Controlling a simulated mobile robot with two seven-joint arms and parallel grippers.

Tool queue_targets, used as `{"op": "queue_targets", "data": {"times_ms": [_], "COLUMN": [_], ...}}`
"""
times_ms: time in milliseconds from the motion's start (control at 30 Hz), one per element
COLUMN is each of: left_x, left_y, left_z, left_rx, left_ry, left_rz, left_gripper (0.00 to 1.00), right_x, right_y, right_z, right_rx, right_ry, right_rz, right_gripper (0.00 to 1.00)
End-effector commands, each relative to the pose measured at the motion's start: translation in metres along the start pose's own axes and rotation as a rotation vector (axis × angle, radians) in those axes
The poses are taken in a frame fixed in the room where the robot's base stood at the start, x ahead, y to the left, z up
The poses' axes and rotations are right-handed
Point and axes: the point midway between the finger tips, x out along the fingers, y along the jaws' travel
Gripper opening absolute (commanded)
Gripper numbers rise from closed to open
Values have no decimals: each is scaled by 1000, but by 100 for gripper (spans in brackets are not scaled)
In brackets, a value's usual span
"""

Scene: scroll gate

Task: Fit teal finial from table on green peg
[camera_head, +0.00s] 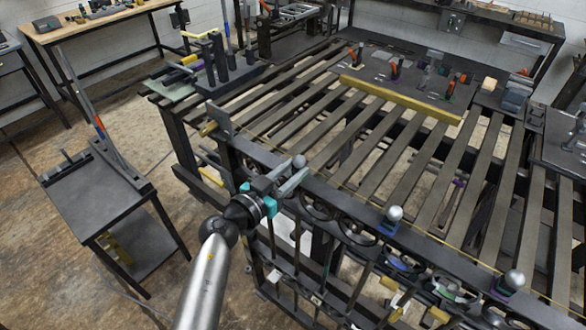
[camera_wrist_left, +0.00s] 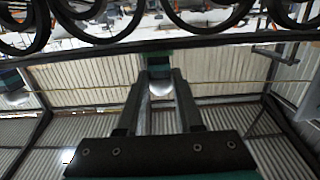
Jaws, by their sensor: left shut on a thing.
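My left gripper (camera_head: 292,177) is at the top rail of the scroll gate (camera_head: 340,200), near the rail's left part. It is shut on the teal finial (camera_wrist_left: 159,86), a silver ball with a teal collar, seen between the fingers in the left wrist view. In the head view the ball (camera_head: 299,161) shows just past the fingertips. The collar faces the rail (camera_wrist_left: 200,42); I cannot tell whether it touches or sits on a peg. My right gripper is not in view.
Another ball finial with a blue collar (camera_head: 395,214) stands on the rail to the right, and a further ball finial (camera_head: 514,279) beyond it. A slatted table (camera_head: 400,150) lies behind the gate, with a brass-coloured bar (camera_head: 400,99). A small dark table (camera_head: 95,190) stands left.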

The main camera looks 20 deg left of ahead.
Motion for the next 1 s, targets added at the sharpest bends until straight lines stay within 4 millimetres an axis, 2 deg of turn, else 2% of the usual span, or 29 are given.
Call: {"op": "queue_targets", "data": {"times_ms": [233,267,533,833,1000], "left_x": [0,0,0,-1,-16], "left_y": [0,0,0,0,0], "left_z": [3,2,3,4,4], "left_rx": [1,1,1,0,1], "left_ry": [1,1,0,-2,-4], "left_rz": [0,0,0,0,-1], "left_gripper": [0,38,69,70,70], "right_x": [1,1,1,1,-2], "right_y": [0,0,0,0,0], "right_z": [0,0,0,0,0], "right_rx": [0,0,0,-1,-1], "right_ry": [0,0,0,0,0], "right_rz": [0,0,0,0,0], "right_gripper": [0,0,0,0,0]}}
